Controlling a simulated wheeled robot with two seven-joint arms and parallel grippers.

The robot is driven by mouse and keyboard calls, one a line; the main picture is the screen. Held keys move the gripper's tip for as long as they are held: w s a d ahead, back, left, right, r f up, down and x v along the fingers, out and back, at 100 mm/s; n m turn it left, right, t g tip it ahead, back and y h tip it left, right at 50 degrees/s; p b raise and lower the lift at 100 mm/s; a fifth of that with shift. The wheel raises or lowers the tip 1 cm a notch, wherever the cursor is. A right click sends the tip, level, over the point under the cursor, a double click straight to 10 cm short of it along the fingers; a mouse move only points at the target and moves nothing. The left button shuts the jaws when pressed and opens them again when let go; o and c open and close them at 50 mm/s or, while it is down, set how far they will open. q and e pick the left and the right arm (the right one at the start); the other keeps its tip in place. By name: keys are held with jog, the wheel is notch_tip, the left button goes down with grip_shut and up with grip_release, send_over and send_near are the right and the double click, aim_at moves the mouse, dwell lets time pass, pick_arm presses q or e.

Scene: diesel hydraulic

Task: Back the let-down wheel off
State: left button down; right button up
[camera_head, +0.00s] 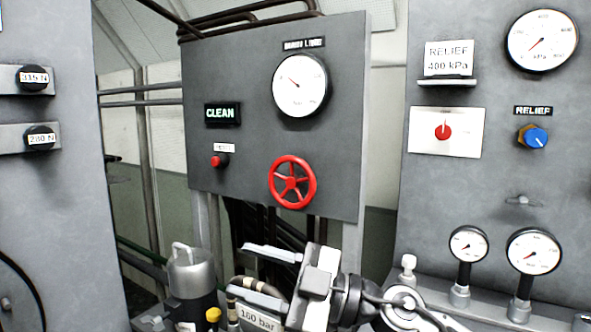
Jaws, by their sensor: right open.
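A red spoked handwheel (292,182) is mounted low on the right side of the grey centre panel. A round white gauge (300,85) sits above it, its needle pointing to the upper left. My right gripper (240,267) is below the panel, its arm coming in from the lower right. Its two fingers point left and stand apart with nothing between them. It is below the red wheel and not touching it in this view. My left gripper is not in view.
A metal canister (188,272) stands left of the gripper. A 160 bar label (258,318) is just beneath it. The right panel carries a blue RELIEF knob (533,137) and gauges (534,251).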

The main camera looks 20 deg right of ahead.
notch_tip(320, 180, up, 3)
jog(key=d+n+g+h, duration=0.1)
jog(key=d+n+h, duration=0.1)
jog(key=m+t+h, duration=0.6)
jog(key=m+h, duration=0.1)
jog(key=h, duration=0.4)
send_near(296, 162)
jog(key=p+x, duration=0.4)
jog(key=x, duration=0.4)
jog(key=shift+w, duration=0.2)
jog(key=shift+w+a+f, duration=0.15)
jog(key=shift+w+a, duration=0.05)
jog(key=shift+w, duration=0.3)
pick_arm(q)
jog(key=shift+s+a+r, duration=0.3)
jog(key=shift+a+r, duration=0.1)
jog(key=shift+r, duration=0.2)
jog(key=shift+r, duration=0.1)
pick_arm(e)
jog(key=c, duration=1)
